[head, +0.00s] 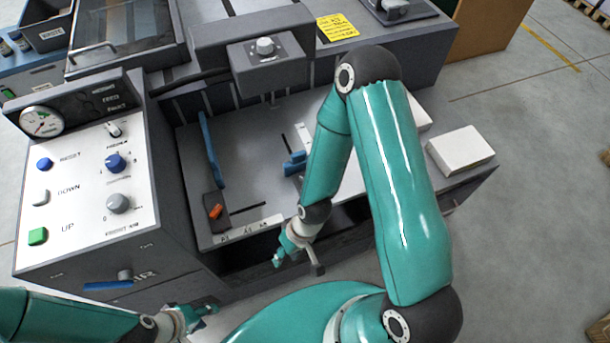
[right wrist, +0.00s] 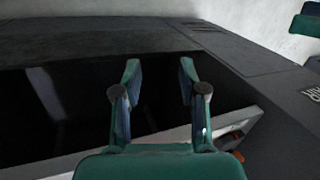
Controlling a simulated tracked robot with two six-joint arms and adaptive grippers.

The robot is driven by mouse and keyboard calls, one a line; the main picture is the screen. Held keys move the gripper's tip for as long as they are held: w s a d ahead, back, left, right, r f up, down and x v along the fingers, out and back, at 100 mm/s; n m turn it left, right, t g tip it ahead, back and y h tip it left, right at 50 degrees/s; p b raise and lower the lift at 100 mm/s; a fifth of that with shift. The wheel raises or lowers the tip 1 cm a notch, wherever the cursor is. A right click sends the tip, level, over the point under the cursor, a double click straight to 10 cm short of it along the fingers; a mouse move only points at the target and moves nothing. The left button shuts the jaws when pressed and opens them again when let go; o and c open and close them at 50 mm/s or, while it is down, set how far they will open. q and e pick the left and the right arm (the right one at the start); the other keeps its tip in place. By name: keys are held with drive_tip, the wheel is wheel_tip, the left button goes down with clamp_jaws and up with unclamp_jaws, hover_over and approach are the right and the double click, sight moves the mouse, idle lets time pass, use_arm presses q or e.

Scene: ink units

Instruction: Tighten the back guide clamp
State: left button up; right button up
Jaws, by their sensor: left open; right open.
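I cannot tell for sure which part is the back guide clamp. A small block with an orange lever (head: 216,211) sits at the front left of the machine's grey table (head: 258,180), below a long blue bar (head: 211,150). A blue fitting (head: 294,163) stands further right on the table, partly hidden by my right arm. My right gripper (head: 281,258) is open and empty at the table's front edge; its spread fingers show in the right wrist view (right wrist: 159,72) before a dark opening. My left gripper (head: 205,312) is open and empty at the bottom left, below the machine front.
A control panel (head: 85,180) with gauge, knobs and buttons stands at the left. White paper stacks (head: 460,151) lie at the right. A grey head with a knob (head: 266,62) overhangs the table.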

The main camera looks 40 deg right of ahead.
drive_tip(key=w+d+r+n+h+p, duration=0.1)
drive_tip(key=w+d+r+n, duration=0.1)
drive_tip(key=w+d+r, duration=0.45)
drive_tip(key=w+d+r+n+h+p, duration=0.1)
drive_tip(key=w+d+r+n+h, duration=0.15)
drive_tip(key=r, duration=0.65)
drive_tip(key=w+d+r+n+h+p, duration=0.1)
drive_tip(key=w+d+r+n+p, duration=0.2)
drive_tip(key=d+r, duration=0.4)
drive_tip(key=f, duration=0.5)
drive_tip(key=f+b, duration=0.1)
drive_tip(key=f, duration=0.4)
drive_tip(key=a+f, duration=0.1)
drive_tip(key=f, duration=0.4)
drive_tip(key=shift+w, duration=0.4)
drive_tip(key=shift+b, duration=0.3)
clamp_jaws()
